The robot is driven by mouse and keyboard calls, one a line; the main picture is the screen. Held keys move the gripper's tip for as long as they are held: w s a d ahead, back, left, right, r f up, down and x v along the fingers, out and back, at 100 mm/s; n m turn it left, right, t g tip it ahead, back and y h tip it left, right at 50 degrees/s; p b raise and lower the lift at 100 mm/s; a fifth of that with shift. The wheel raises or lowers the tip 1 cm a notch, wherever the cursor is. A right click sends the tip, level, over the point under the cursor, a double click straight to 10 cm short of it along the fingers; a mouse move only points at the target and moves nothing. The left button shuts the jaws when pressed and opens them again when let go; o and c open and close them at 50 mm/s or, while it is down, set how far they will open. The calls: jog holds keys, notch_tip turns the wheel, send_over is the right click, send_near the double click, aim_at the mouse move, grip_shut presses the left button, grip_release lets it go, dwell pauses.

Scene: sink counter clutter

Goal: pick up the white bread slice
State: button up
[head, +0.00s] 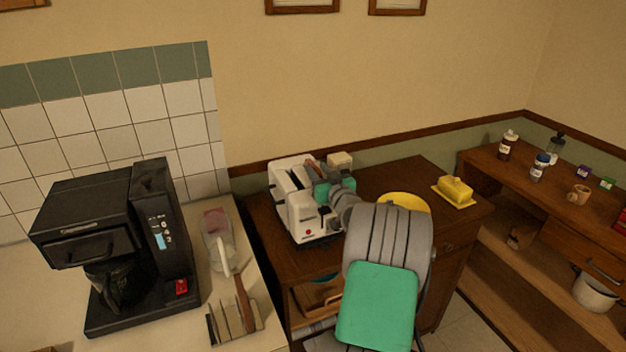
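I cannot make out a white bread slice clearly. A white toaster (304,215) with dark slots on top stands on the brown wooden cabinet (384,178). A small brown piece (312,168) shows at the toaster's top; I cannot tell whether it is bread. My gripper (322,187) is at the toaster's top right, seen from behind along my grey and teal arm. Its fingertips are hidden or too small to show whether they are open, shut or holding anything. A yellow plate (405,201) lies behind my arm, mostly hidden.
A yellow butter dish (455,192) sits at the cabinet's right. A black coffee maker (120,250) stands on the left counter, beside a glass jar (216,228) and a brush-like tool (243,300). Shelves at right hold bottles and a mug (578,194). The wall is close behind the toaster.

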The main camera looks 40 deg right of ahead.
grip_shut()
dwell(1.1)
